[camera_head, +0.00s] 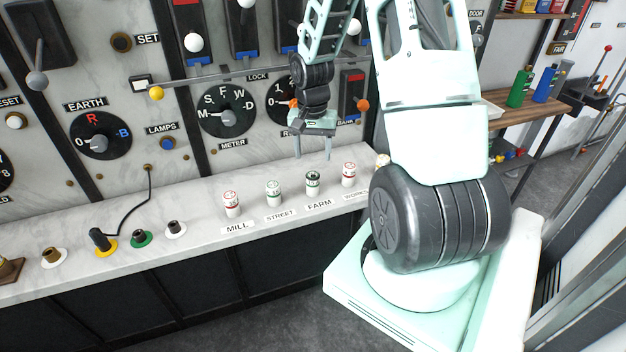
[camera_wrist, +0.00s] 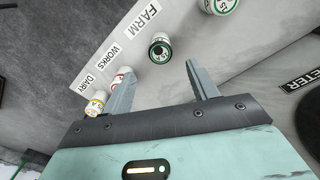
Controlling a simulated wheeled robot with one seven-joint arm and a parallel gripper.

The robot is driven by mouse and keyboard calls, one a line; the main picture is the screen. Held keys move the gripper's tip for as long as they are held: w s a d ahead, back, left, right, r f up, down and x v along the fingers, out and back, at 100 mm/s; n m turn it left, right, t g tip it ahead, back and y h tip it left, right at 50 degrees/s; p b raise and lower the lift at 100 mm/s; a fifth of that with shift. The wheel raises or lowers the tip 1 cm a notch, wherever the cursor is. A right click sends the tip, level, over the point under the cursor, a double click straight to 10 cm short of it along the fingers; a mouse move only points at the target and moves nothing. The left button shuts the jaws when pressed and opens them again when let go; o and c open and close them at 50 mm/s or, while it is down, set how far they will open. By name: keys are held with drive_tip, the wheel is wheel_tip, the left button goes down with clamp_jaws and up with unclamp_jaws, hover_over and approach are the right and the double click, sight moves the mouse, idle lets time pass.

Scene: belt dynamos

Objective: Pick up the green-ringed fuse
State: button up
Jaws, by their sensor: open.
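The FARM fuse (camera_head: 313,183), a white cylinder with a dark green ring at its top, stands upright on the marble ledge behind its FARM label. In the wrist view this fuse (camera_wrist: 160,48) lies just beyond the gap between my fingertips. The STREET fuse (camera_head: 274,193) to its left has paler green bands; it is cut by the top edge of the wrist view (camera_wrist: 218,5). My gripper (camera_head: 313,154) is open and empty, pointing down above the ledge near the FARM fuse. It also shows in the wrist view (camera_wrist: 160,69), touching no fuse.
The red-banded MILL fuse (camera_head: 231,203) and WORKS fuse (camera_head: 348,174) stand in the same row. A yellow-banded fuse (camera_wrist: 96,103) stands by the DAIRY label. The upright panel with dials and levers (camera_head: 230,110) rises close behind. Ledge left of MILL holds small sockets (camera_head: 140,238).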

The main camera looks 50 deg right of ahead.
drive_tip(key=a+r+m+h+p, duration=0.15)
drive_tip(key=a+r+m, duration=0.3)
drive_tip(key=r, duration=0.45)
drive_tip(key=m+p, duration=0.1)
drive_tip(key=p, duration=0.2)
hover_over(312, 175)
drive_tip(key=a, duration=0.1)
drive_tip(key=f, duration=0.7)
drive_tip(key=s+f, duration=0.1)
drive_tip(key=f, duration=0.3)
drive_tip(key=shift+a+f, duration=0.2)
drive_tip(key=shift+f, duration=0.1)
drive_tip(key=shift+w+d+f+p, duration=0.15)
drive_tip(key=shift+d+f+p, duration=0.15)
drive_tip(key=shift+f, duration=0.6)
drive_tip(key=shift+w+d+f+p, duration=0.15)
drive_tip(key=shift+f+p, duration=0.2)
drive_tip(key=shift+f, duration=0.5)
drive_tip(key=shift+w+d+f+p, duration=0.15)
drive_tip(key=shift+d+f+p, duration=0.15)
drive_tip(key=shift+f, duration=0.6)
clamp_jaws()
